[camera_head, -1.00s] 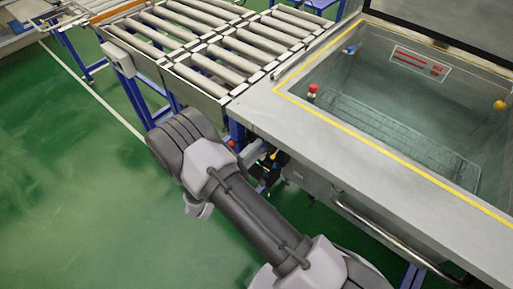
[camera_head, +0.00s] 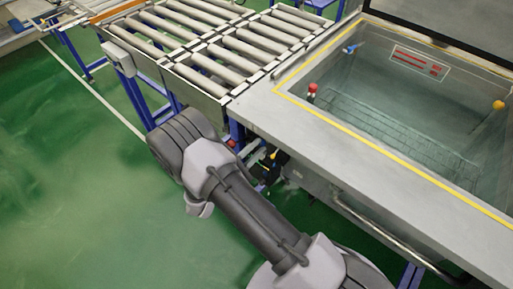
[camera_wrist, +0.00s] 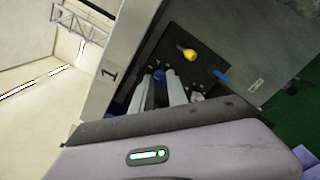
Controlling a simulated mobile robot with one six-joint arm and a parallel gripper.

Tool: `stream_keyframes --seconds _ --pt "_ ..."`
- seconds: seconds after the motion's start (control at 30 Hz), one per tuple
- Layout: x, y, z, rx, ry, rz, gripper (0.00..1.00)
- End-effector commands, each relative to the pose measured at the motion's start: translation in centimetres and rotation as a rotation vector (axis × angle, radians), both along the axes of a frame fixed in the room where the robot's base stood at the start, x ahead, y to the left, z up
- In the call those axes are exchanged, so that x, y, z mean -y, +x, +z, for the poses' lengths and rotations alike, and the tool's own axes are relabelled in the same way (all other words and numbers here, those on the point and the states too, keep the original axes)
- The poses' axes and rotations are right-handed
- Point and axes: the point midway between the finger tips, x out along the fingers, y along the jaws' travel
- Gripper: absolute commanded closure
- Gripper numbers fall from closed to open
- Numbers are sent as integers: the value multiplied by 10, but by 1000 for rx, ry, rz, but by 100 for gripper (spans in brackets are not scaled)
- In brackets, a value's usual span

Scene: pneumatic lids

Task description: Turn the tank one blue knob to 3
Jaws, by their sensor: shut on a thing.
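In the wrist view, a dark control panel (camera_wrist: 206,76) is set in the grey tank side beside a printed number 1 (camera_wrist: 110,73). A blue knob (camera_wrist: 159,75) sits between my two fingertips. My gripper (camera_wrist: 160,79) is shut on this knob. The fingers cover its sides, and I cannot read its setting or any scale. A yellow knob (camera_wrist: 187,53) and a second blue handle (camera_wrist: 219,76) stand apart to the right of the fingers. In the head view, my arm and the tank edge mostly hide the gripper and panel.
The water-filled tank (camera_head: 300,132) is on the right, with a metal rail (camera_head: 385,232) along its front. A roller conveyor (camera_head: 200,50) adjoins it at the back left. Green floor (camera_head: 70,200) lies open at the left.

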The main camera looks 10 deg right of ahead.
Motion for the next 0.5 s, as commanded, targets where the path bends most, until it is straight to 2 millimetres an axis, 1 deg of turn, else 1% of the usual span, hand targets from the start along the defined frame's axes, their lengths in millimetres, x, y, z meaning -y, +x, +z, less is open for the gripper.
stream_keyframes --seconds 0.27,0.3,0.4,0.5 --pt "0 -1 -1 -2 -1 -1 100" --pt "0 -1 -1 -2 -1 -1 77" --pt "0 -1 -1 -1 0 -1 59" --pt "0 0 0 -1 -1 0 59"
